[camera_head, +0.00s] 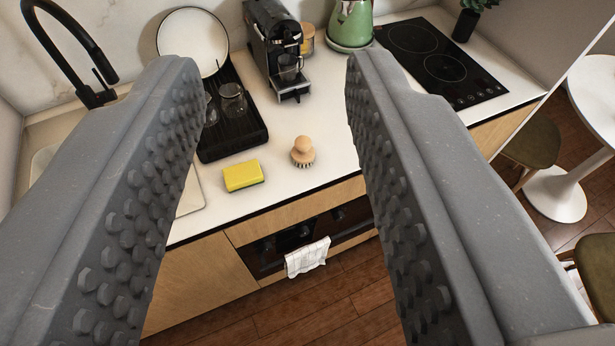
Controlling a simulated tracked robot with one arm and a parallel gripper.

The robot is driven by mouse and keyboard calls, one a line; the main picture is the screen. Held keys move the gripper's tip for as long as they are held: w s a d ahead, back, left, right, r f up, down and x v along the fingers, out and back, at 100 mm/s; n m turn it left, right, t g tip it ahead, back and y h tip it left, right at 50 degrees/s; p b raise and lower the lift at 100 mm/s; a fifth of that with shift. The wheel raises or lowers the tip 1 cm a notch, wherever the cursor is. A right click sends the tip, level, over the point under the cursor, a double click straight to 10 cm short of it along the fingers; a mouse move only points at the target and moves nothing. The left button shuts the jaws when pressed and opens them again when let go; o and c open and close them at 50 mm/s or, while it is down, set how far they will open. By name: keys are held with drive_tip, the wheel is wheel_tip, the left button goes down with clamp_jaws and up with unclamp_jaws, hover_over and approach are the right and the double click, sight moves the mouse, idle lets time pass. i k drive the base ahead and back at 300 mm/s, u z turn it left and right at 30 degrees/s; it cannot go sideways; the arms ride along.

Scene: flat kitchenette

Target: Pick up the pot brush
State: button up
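The pot brush (303,151) stands on the white counter, bristles down. It has a round wooden knob on top and a wider wooden base. My gripper (268,85) is open, with one studded grey finger at each side of the picture. The brush shows in the gap between the fingers, further away and below them. Nothing is between the fingers, and they are not touching the brush.
A yellow sponge (243,176) lies left of the brush. Behind are a black drying rack (235,142) with glassware and a white plate (192,42), and a coffee machine (277,50). A green kettle (350,22) and black hob (440,62) are at right. A towel (307,258) hangs below.

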sight(302, 152)
drive_tip(key=z, duration=0.45)
drive_tip(key=i, duration=0.95)
drive_tip(key=u, duration=0.05)
